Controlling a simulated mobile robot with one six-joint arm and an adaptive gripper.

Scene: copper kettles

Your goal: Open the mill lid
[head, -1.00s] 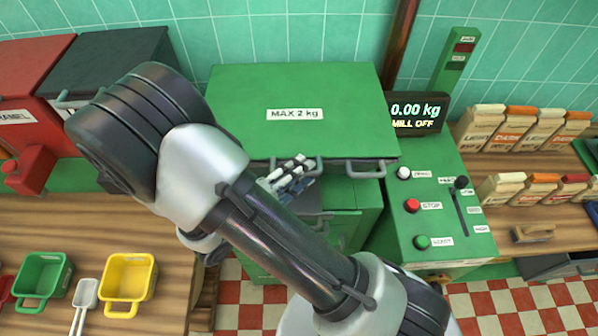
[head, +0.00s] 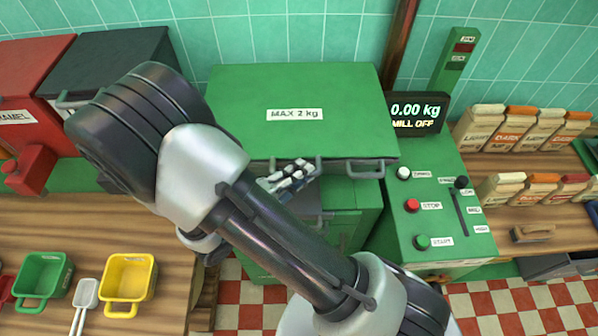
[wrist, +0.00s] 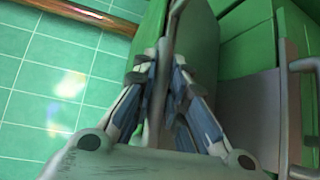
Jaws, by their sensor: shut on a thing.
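The green mill lid (head: 240,115), marked MAX 2 kg, lies flat on top of the green mill body (head: 369,205). In the wrist view, my gripper (wrist: 160,68) is shut on this grey handle (wrist: 169,42), with a finger on each side of the bar.
A control panel (head: 440,205) with buttons and a lever stands right of the mill. Its display (head: 416,112) reads 0.00 kg, MILL OFF. Bags (head: 480,128) stand on the right counter. Green (head: 42,278) and yellow (head: 128,280) scoops lie on the left counter.

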